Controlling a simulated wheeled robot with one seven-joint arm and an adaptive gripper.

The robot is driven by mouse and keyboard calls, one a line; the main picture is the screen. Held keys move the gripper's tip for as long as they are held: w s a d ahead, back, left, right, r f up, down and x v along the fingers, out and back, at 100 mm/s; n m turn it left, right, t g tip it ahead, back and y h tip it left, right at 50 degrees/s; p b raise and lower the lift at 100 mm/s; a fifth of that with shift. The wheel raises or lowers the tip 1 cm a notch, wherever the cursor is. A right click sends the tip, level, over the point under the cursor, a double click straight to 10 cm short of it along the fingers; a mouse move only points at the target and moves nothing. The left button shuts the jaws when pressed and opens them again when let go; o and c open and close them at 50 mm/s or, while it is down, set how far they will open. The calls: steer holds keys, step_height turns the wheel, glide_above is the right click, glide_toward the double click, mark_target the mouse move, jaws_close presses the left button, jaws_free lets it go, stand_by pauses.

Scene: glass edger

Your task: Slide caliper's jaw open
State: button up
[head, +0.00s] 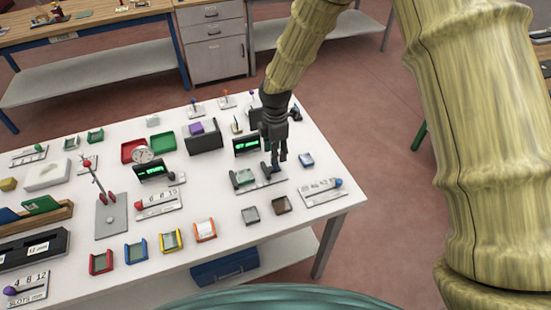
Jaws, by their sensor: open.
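What looks like the caliper (262,184) is a low dark rail on the right part of the white table, with a dark upright jaw (265,170) near its middle. My gripper (278,161) is open and points down over the right part of the rail, close beside the upright jaw. At this size I cannot tell whether a finger touches the jaw. My fingers hide part of the rail.
Two small trays (282,205) lie in front. A second green display box (153,170) stands left. The table's right edge is near.

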step_height(320, 180, up, 6)
steer(key=shift+r, duration=0.15)
stand_by(0.6)
